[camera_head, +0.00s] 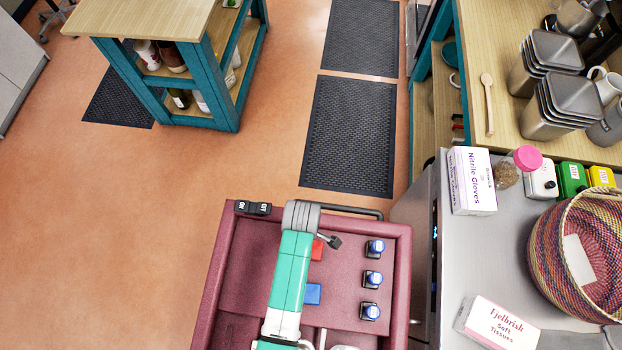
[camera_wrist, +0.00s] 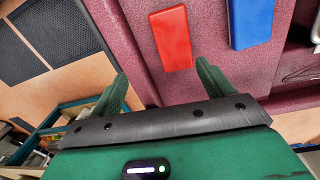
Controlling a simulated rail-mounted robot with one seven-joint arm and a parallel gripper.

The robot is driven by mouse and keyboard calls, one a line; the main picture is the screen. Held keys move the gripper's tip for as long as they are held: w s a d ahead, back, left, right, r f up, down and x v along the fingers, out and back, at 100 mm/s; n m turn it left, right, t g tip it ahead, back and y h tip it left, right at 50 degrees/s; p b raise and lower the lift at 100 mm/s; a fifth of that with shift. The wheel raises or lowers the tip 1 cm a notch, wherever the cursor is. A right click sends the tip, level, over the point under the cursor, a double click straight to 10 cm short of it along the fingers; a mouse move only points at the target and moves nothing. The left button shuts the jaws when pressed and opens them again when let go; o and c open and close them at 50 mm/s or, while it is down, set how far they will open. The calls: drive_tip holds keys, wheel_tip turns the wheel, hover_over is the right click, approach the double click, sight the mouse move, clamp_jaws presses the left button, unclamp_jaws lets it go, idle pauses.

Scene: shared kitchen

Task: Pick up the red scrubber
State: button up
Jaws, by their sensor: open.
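The red scrubber (camera_wrist: 171,38) is a flat red block lying on the maroon cart top (camera_wrist: 115,30). In the head view the red scrubber (camera_head: 317,250) is partly hidden behind my arm. My gripper (camera_wrist: 163,72) is open in the wrist view, with its two green fingers apart and nothing between them. The scrubber lies just beyond the fingertips, roughly in line with the gap between them. I cannot tell the height of the fingers above the cart.
A blue block (camera_wrist: 251,22) lies beside the scrubber; it also shows in the head view (camera_head: 313,294). Several blue-capped bottles (camera_head: 373,279) stand along the cart's right side. A raised rim (camera_head: 229,252) borders the cart. A grey counter (camera_head: 455,248) with a glove box (camera_head: 471,181) is to the right.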

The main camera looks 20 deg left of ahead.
drive_tip(key=shift+s+f+g, duration=0.3)
drive_tip(key=shift+s+f, duration=0.25)
drive_tip(key=shift+f, duration=0.15)
drive_tip(key=shift+s+d+f+n, duration=0.1)
drive_tip(key=shift+s+f+n, duration=0.2)
drive_tip(key=shift+f, duration=0.1)
drive_tip(key=f, duration=0.7)
drive_tip(key=shift+s+d, duration=0.1)
drive_tip(key=shift+d, duration=0.15)
drive_tip(key=shift+c, duration=0.4)
drive_tip(key=c, duration=1)
